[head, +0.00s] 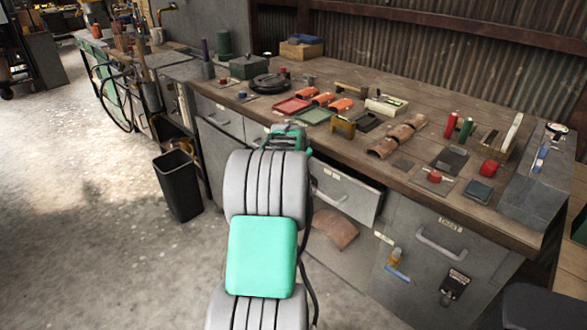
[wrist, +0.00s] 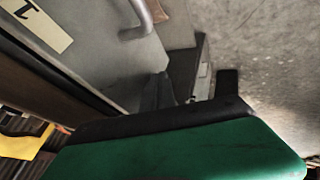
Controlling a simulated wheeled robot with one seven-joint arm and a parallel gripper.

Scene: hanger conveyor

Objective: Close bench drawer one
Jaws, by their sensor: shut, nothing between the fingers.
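In the wrist view a grey drawer front (wrist: 100,45) carries a pale label (wrist: 38,24) with a "1" and a curved metal handle (wrist: 146,20). In the head view one grey bench drawer (head: 345,190) stands pulled out under the worktop, its number too small to read. My gripper (wrist: 163,90) is shut and empty, with its dark fingers beyond my green hand near the drawer front; contact cannot be told. In the head view my arm covers part of the bench front, and the fingertips are hidden behind it.
The bench top (head: 320,75) holds trays, curved tiles and small tools. A closed drawer (head: 440,240) is at the right. A black bin (head: 178,185) stands on the floor left of my arm. The floor (head: 80,220) at the left is open.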

